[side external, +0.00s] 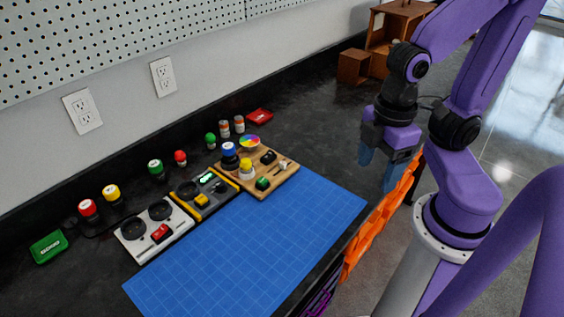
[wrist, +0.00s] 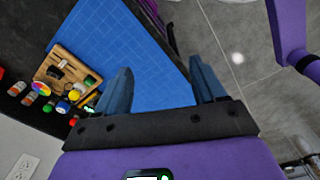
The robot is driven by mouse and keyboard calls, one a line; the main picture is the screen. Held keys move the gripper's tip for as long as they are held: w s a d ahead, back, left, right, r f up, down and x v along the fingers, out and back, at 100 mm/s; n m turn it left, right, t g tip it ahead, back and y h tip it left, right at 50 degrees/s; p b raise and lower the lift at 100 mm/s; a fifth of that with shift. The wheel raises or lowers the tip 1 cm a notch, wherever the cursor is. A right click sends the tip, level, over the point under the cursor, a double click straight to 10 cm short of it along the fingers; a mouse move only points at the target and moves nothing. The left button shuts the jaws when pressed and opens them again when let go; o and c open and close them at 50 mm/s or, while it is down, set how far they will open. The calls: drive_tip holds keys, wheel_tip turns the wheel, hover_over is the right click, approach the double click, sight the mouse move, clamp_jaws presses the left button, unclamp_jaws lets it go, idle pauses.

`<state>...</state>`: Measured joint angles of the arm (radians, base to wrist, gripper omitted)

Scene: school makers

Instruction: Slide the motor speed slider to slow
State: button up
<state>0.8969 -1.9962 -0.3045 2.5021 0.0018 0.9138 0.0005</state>
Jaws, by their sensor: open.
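A dark control box with yellow edges (side external: 217,206) stands at the back edge of the blue mat, left of the wooden board. It carries a yellow knob or slider cap (side external: 202,200), a round dial and a small lit green display (side external: 207,178). I cannot read its labels or tell the cap's setting. My gripper (side external: 385,170) is open and empty, fingers down, over the counter's front edge right of the mat, well away from the box. In the wrist view my gripper (wrist: 162,85) shows both blue fingers spread apart, with nothing between them.
A white box with a red switch (side external: 160,232) stands left of the dark box. The wooden board (side external: 284,178) holds several knobs. Jars and small containers line the back. The blue mat (side external: 250,240) is clear. Orange racks (side external: 375,228) hang at the counter's front.

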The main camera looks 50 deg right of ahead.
drive_tip(key=c, duration=0.5)
drive_tip(key=shift+w+a, duration=0.15)
drive_tip(key=shift+w, duration=0.2)
drive_tip(key=shift+c, duration=0.3)
drive_tip(key=m, duration=1.3)
hover_over(283, 163)
wheel_tip(283, 163, down, 5)
wheel_tip(283, 163, down, 17)
drive_tip(key=shift+w+f, duration=0.1)
drive_tip(key=shift+c, duration=0.3)
